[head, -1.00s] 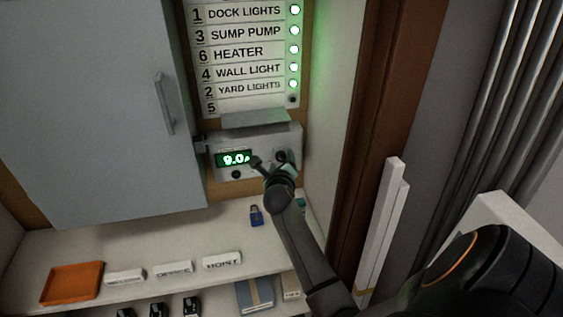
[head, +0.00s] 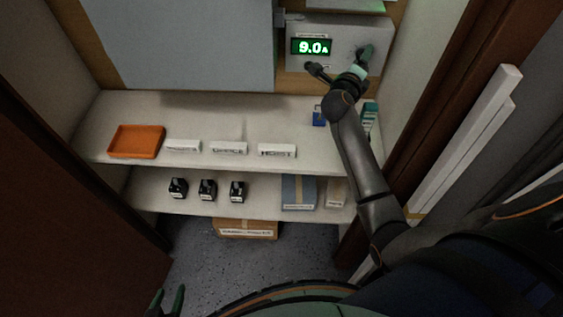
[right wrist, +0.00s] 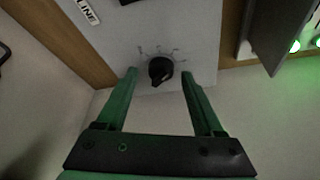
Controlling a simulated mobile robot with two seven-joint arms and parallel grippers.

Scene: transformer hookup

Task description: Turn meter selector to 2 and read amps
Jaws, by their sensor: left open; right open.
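The meter (head: 340,32) is a pale grey box on the back wall in the head view. Its green display (head: 312,47) reads 9.0 A. My right gripper (head: 361,64) is at the right part of the meter's face. In the right wrist view, the black selector knob (right wrist: 160,70) lies between the tips of my open right gripper (right wrist: 159,76), with a gap on each side. The marks around the knob are too small to read. My left gripper (head: 168,297) shows at the head view's bottom edge, open, empty and away from the meter.
Below the meter, a shelf (head: 210,110) holds an orange tray (head: 137,142), white label blocks including HOIST (head: 277,151), and a blue padlock-like item (head: 319,116). A lower shelf holds small black devices and boxes. A grey cabinet door (head: 185,45) is left of the meter.

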